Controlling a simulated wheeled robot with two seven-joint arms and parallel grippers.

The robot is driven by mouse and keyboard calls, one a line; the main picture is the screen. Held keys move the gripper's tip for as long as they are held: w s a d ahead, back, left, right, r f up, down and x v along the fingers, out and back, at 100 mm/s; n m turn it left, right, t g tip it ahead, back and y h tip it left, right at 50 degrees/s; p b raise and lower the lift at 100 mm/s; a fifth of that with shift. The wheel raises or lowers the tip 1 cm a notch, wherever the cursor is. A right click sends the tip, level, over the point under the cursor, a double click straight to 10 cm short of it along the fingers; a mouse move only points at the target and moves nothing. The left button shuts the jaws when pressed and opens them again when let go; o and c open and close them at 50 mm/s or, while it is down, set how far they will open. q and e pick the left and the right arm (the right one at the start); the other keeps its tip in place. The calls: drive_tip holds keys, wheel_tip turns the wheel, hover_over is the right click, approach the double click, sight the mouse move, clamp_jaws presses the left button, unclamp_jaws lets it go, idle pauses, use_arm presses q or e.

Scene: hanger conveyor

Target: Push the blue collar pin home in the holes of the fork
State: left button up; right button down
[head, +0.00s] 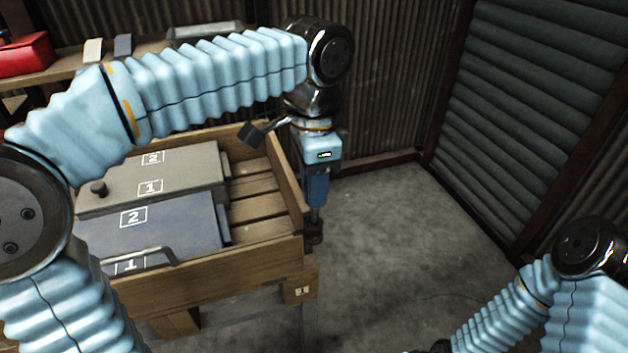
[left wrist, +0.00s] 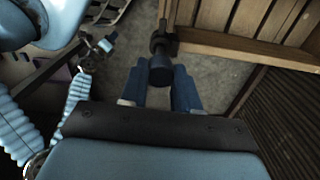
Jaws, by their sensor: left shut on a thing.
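My left gripper (head: 316,204) points down beside the near right corner of the wooden crate, with its blue fingers closed. It is shut on a dark, round-headed pin (left wrist: 161,70), seen end-on between the fingers in the left wrist view. In the head view the pin's shaft runs down from the fingertips, and no blue collar can be made out on it. A dark fork (head: 313,236) sits at the crate's corner under the gripper. It also shows just beyond the pin in the left wrist view (left wrist: 163,42). How deep the pin sits is hidden. My right gripper cannot be made out clearly.
The wooden crate (head: 285,185) holds a grey case (head: 190,185) and a blue case (head: 180,232), both numbered. A shelf with a red box (head: 25,55) runs along the back left. Corrugated walls stand behind and right. The floor right of the crate is clear.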

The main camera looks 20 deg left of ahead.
use_arm(q)
drive_tip(key=shift+f+b, duration=0.45)
drive_tip(key=shift+f, duration=0.3)
idle(0.4)
drive_tip(key=shift+p, duration=0.45)
idle(1.0)
drive_tip(key=shift+f+b, duration=0.4)
drive_tip(key=shift+f, duration=0.2)
idle(0.6)
drive_tip(key=shift+p, duration=0.4)
idle(1.0)
drive_tip(key=shift+f+b, duration=0.4)
drive_tip(key=shift+f, duration=0.25)
idle(0.6)
drive_tip(key=shift+p, duration=0.35)
idle(1.2)
